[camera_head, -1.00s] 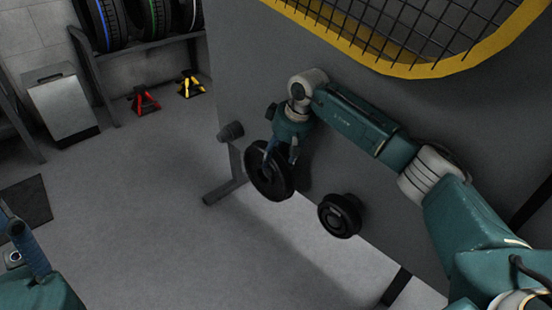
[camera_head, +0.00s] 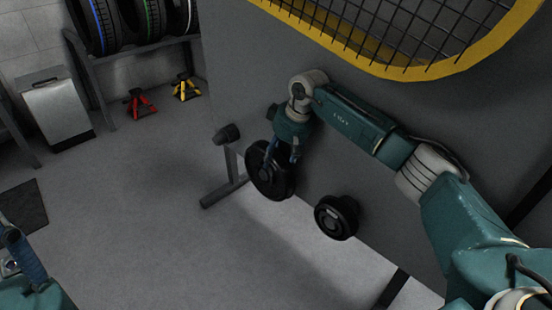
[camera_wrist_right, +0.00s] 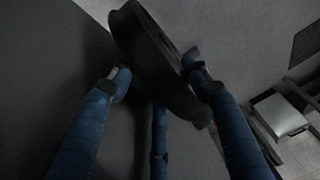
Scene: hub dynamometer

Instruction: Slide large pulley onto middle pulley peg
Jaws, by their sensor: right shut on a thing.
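The large pulley (camera_head: 270,177) is a thick black disc held beside the grey panel. My right gripper (camera_head: 283,153) is shut on its upper part. The right wrist view also shows the pulley (camera_wrist_right: 150,55) between the blue fingers of the right gripper (camera_wrist_right: 158,75). The middle peg is hidden, apparently behind the pulley, and I cannot tell whether the pulley is around it. My left gripper (camera_head: 22,255) is partly in view at the lower left edge, and its opening cannot be made out.
A dark peg (camera_head: 227,134) sticks out of the panel (camera_head: 400,235) to the left of the pulley. A smaller black pulley (camera_head: 336,217) sits on the panel at the lower right. A yellow-framed mesh guard (camera_head: 430,72) is above. The floor at left is open.

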